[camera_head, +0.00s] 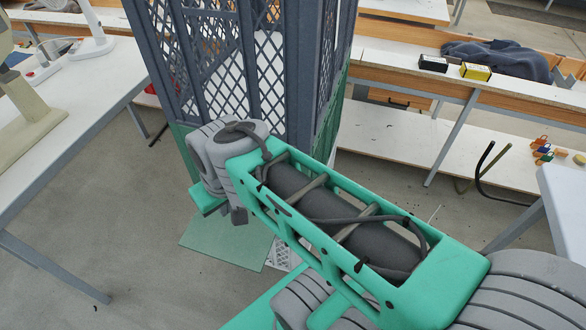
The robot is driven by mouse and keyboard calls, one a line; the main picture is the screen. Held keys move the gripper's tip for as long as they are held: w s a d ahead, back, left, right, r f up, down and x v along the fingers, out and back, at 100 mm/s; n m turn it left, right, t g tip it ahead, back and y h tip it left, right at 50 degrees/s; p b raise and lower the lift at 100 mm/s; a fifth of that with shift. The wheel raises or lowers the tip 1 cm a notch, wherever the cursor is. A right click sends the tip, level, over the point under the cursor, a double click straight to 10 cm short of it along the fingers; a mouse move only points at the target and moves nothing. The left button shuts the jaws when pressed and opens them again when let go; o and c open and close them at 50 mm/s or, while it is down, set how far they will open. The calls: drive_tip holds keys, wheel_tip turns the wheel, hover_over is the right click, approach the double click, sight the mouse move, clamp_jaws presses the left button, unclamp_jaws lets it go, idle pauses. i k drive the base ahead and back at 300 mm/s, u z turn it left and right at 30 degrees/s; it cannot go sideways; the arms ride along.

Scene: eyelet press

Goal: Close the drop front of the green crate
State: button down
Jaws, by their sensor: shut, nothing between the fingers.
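The green crate (184,145) stands at upper centre, low under dark blue-grey lattice sides; its green also shows at the right (341,108). A flat green panel (225,242), which looks like its drop front, is lowered and sticks out toward me low in front of the crate. My green and grey arm crosses in front and hides much of the crate's front and the panel's hinge edge. My gripper (238,215) is partly seen beyond the wrist, shut and empty, above the panel's upper part in the picture. I cannot tell whether it touches the panel.
A white table (60,110) stands at left, with a lamp and other items. A long bench (420,150) runs behind at right, bearing a black box, a yellow box (475,71) and dark cloth. A table corner (567,200) juts in at right. Grey floor is free left of the panel.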

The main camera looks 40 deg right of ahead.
sight(247, 247)
drive_tip(key=z, duration=0.65)
drive_tip(key=k, duration=0.65)
drive_tip(key=u, duration=2.6)
